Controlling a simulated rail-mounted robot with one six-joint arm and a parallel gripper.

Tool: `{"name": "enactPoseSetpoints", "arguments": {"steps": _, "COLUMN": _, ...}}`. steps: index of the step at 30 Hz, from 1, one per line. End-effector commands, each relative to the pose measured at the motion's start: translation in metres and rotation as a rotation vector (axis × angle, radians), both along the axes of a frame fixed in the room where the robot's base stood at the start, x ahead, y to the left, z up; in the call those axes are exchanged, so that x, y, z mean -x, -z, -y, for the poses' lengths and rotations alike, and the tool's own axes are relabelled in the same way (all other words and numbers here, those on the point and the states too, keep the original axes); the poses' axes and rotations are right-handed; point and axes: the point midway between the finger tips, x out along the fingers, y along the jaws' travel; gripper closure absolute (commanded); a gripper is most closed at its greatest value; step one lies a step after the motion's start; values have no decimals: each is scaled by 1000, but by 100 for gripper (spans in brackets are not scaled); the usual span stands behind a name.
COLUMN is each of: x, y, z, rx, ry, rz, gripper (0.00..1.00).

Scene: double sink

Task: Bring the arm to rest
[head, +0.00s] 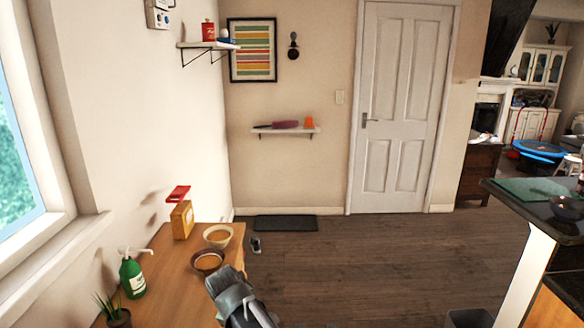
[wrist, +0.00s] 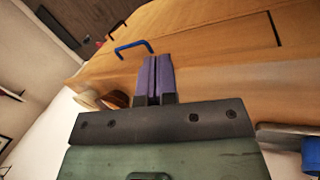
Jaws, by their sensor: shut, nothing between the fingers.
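My gripper shows in the wrist view, with its two purple fingers (wrist: 153,77) together and nothing between them. They point toward a wooden surface (wrist: 215,50) with a dark seam and a blue handle (wrist: 132,47) just beyond the fingertips. I cannot tell whether the fingers touch it. In the head view, a grey part of my arm rises from the bottom edge, beside the wooden counter (head: 165,262). The fingers cannot be made out there.
On the counter stand two bowls (head: 217,236) (head: 208,262), a green pump bottle (head: 132,277), a yellow box (head: 182,220) and a potted plant (head: 117,315). A dark-topped counter (head: 540,198) is at the right. The wooden floor (head: 350,265) between is largely open.

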Motion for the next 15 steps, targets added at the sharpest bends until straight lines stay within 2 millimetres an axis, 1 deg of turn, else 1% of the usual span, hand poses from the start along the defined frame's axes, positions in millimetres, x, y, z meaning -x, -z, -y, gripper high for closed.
{"name": "enactPoseSetpoints", "arguments": {"steps": 1, "x": 23, "y": 4, "z": 55, "rx": -69, "ry": 252, "rz": -52, "gripper": 100}}
{"name": "enactPoseSetpoints", "arguments": {"steps": 2, "x": 34, "y": 6, "z": 83, "rx": -109, "ry": 417, "rz": -84, "gripper": 100}}
{"name": "enactPoseSetpoints", "arguments": {"steps": 3, "x": 49, "y": 7, "z": 120, "rx": -155, "ry": 623, "rz": -124, "gripper": 100}}
{"name": "enactPoseSetpoints", "arguments": {"steps": 5, "x": 74, "y": 9, "z": 171, "rx": -209, "ry": 892, "rz": -178, "gripper": 100}}
{"name": "enactPoseSetpoints", "arguments": {"steps": 6, "x": 89, "y": 10, "z": 202, "rx": -235, "ry": 1029, "rz": -207, "gripper": 100}}
{"name": "enactPoseSetpoints", "arguments": {"steps": 7, "x": 99, "y": 10, "z": 223, "rx": -252, "ry": 1099, "rz": -222, "gripper": 100}}
{"name": "enactPoseSetpoints", "arguments": {"steps": 9, "x": 111, "y": 10, "z": 261, "rx": -280, "ry": 1194, "rz": -234, "gripper": 100}}
{"name": "enactPoseSetpoints", "arguments": {"steps": 11, "x": 112, "y": 10, "z": 285, "rx": -288, "ry": 1250, "rz": -226, "gripper": 100}}
{"name": "enactPoseSetpoints", "arguments": {"steps": 12, "x": 111, "y": 10, "z": 295, "rx": -291, "ry": 1274, "rz": -222, "gripper": 100}}
{"name": "enactPoseSetpoints", "arguments": {"steps": 15, "x": 108, "y": 10, "z": 306, "rx": -295, "ry": 1299, "rz": -217, "gripper": 100}}
